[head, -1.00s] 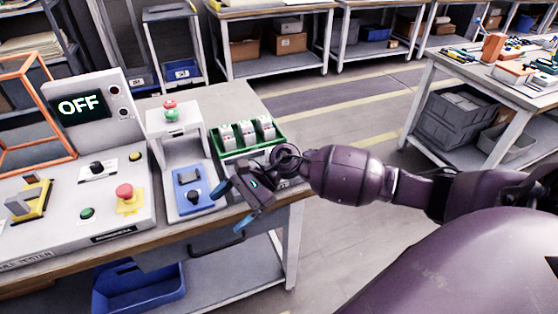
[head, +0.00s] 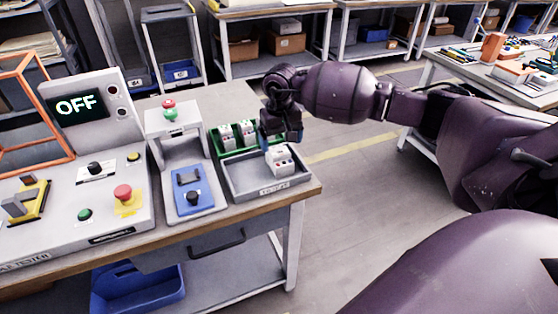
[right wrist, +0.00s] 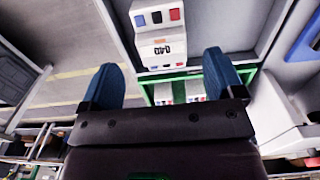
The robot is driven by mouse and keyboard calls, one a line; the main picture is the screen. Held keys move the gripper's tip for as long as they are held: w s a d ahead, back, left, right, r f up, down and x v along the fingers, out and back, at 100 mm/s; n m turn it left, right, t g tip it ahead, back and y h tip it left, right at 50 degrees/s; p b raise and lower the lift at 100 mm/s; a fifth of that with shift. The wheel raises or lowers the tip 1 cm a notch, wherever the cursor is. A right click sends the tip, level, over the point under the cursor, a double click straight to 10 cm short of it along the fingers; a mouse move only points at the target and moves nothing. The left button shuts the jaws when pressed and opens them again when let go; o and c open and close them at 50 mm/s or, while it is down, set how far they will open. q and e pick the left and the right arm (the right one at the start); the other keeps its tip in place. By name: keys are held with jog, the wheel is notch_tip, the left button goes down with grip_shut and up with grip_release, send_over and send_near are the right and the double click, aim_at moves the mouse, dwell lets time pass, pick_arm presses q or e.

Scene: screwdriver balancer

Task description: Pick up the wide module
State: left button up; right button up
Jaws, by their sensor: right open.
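A white module (head: 281,160) stands in the grey tray (head: 240,192) at the front right of the bench. It also shows in the right wrist view (right wrist: 160,28), with red, blue and dark terminals and a printed label. It looks like the wide module. My right gripper (head: 284,139) is just above and behind it. In the right wrist view the blue fingers of my right gripper (right wrist: 164,75) are apart with nothing held, and the module lies beyond the fingertips. My left gripper is not in view.
A green bin (head: 215,141) behind the grey tray holds white modules (head: 226,138), partly hidden by my right gripper. Left are a stand with red and green buttons (head: 169,108), a blue switch unit (head: 190,195) and a tester showing OFF (head: 77,105).

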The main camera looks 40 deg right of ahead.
aim_at(279, 151)
jog(key=f, duration=0.6)
jog(key=shift+w+f, duration=0.2)
jog(key=shift+f, duration=0.1)
jog(key=c, duration=1.1)
